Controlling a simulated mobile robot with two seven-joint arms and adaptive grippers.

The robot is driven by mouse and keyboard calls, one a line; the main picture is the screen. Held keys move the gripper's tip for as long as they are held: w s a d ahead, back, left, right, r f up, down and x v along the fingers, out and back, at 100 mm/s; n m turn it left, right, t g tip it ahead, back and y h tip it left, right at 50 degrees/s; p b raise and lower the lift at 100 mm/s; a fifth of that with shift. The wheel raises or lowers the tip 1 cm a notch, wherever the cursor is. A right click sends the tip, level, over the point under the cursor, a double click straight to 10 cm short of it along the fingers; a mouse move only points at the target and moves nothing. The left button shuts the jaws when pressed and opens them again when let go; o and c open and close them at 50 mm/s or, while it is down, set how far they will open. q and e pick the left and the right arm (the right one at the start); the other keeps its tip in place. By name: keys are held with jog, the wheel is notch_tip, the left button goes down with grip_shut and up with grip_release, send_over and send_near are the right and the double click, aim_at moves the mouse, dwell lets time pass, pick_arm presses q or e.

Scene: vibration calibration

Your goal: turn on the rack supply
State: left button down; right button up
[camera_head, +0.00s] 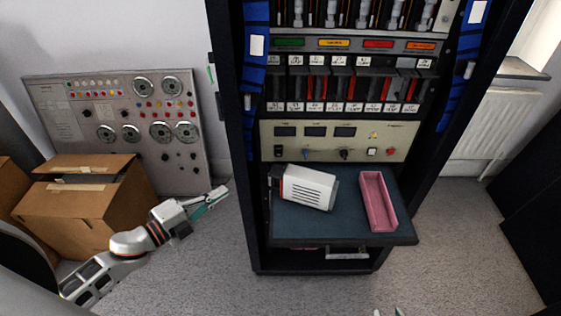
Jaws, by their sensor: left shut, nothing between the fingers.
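The rack supply (350,139) is a beige panel in the black rack, above the pull-out shelf. It has three dark displays, a black rocker-like switch (279,151) at its lower left, a black knob (344,155), and a white and a red button at the right. The switch's position is too small to tell. My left gripper (222,192) is shut and empty, left of the rack and apart from it, lower than the panel. Only small tips of my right gripper (388,312) show at the bottom edge; its opening cannot be told.
The dark shelf (330,228) juts out below the panel, holding a white slotted box (305,187) and a pink open tray (377,200). Labelled modules fill the rack above. A grey control panel (125,130) and cardboard boxes (85,205) stand at left. Floor right of the rack is clear.

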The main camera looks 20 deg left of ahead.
pick_arm(q)
jog(key=shift+w+r+m, duration=0.15)
jog(key=shift+m, duration=0.35)
jog(key=p, duration=0.1)
send_near(278, 151)
jog(key=w+d, duration=0.1)
jog(key=w+d+f, duration=0.1)
jog(key=w, duration=0.1)
jog(key=w+d+f, duration=0.1)
jog(key=shift+w+d+f, duration=0.1)
jog(key=shift+w+d, duration=0.35)
jog(key=shift+w, duration=0.15)
